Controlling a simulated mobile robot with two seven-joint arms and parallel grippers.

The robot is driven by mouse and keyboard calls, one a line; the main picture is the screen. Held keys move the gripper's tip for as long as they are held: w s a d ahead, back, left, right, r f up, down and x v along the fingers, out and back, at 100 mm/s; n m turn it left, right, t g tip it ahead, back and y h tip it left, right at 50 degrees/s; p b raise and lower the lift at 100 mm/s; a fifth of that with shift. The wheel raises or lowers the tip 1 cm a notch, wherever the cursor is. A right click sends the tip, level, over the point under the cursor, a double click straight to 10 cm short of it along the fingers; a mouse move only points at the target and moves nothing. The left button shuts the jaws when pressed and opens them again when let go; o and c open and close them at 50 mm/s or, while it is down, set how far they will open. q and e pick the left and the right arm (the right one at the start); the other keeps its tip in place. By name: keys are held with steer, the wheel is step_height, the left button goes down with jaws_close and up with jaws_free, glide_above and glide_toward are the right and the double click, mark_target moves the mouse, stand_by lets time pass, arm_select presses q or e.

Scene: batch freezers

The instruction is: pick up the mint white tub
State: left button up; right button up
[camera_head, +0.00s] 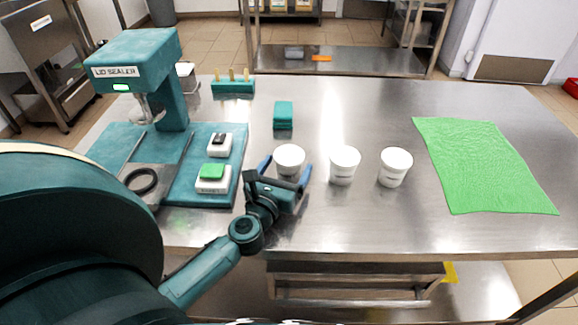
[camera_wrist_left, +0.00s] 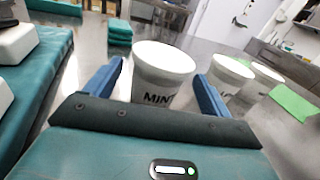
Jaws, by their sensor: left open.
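The mint white tub (camera_head: 289,160) is the leftmost of a row of three white tubs on the steel table. In the left wrist view the tub (camera_wrist_left: 163,68) stands upright with the letters "MIN" showing on its front. My left gripper (camera_head: 286,172) is open, with its blue fingers on either side of the tub. In the left wrist view the gripper (camera_wrist_left: 160,92) has a finger at the left and right of the tub; I cannot tell whether they touch it. The tub's lower part is hidden by the gripper. My right gripper is not in view.
Two more white tubs, a middle one (camera_head: 344,166) and a right one (camera_head: 396,167), stand close to the right. The teal lid sealer (camera_head: 140,70) and its base are at left. A teal block stack (camera_head: 283,115) is behind. A green cloth (camera_head: 485,165) lies at right.

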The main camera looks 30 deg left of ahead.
arm_select(q)
steer(key=w, duration=0.3)
steer(key=shift+w+a, duration=0.35)
steer(key=shift+a, duration=0.05)
steer(key=c, duration=1.1)
steer(key=shift+c, duration=0.2)
